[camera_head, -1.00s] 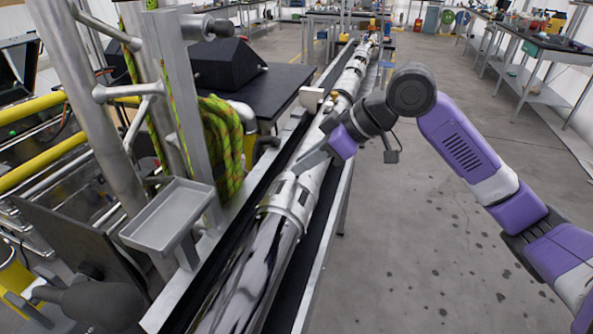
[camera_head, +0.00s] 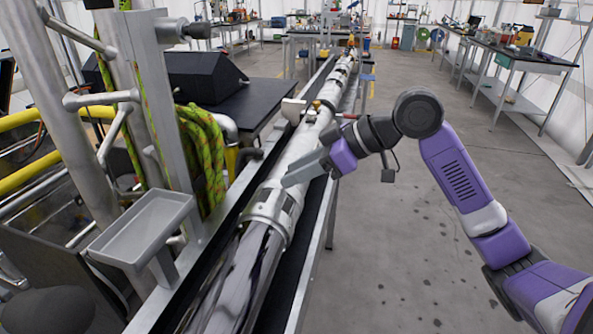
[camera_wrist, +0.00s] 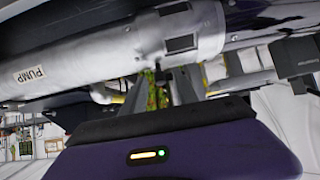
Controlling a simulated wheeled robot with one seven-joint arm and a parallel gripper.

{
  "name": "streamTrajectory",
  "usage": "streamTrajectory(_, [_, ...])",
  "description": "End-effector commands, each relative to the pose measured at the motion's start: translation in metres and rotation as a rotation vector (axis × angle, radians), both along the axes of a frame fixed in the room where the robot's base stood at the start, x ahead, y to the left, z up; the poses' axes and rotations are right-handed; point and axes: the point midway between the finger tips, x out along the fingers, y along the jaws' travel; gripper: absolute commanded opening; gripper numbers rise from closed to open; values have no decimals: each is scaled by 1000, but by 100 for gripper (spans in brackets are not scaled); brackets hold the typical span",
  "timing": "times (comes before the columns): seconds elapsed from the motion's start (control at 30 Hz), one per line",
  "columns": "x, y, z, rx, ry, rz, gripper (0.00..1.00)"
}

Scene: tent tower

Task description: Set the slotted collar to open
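The slotted collar (camera_head: 267,211) is a silver ring with dark rectangular windows around the long metal tube (camera_head: 240,275). In the wrist view the slotted collar (camera_wrist: 207,28) shows at the top, with square dark slots, next to a tube section marked "PUMP" (camera_wrist: 70,70). My gripper (camera_head: 290,180) is just above and beyond the collar in the head view, its grey fingers pointing left across the tube. In the wrist view my gripper (camera_wrist: 160,88) shows two fingers with a gap and green rope visible between them. I cannot tell whether the fingers touch the collar.
A grey metal tray (camera_head: 145,228) on a post stands left of the tube. Green-yellow rope (camera_head: 203,150) hangs from the upright frame (camera_head: 160,110). A black sloped box (camera_head: 205,77) is behind. The floor (camera_head: 420,250) on the right is clear.

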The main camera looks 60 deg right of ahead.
Motion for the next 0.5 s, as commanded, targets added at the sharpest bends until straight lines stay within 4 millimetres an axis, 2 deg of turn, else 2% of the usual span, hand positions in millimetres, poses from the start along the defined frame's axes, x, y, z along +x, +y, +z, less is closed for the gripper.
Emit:
streamTrajectory(0.33, [-1, -1, 2, -1, -2, 0, 37])
streamTrajectory(0.5, [-16, -7, 14, -1, -3, -2, 37])
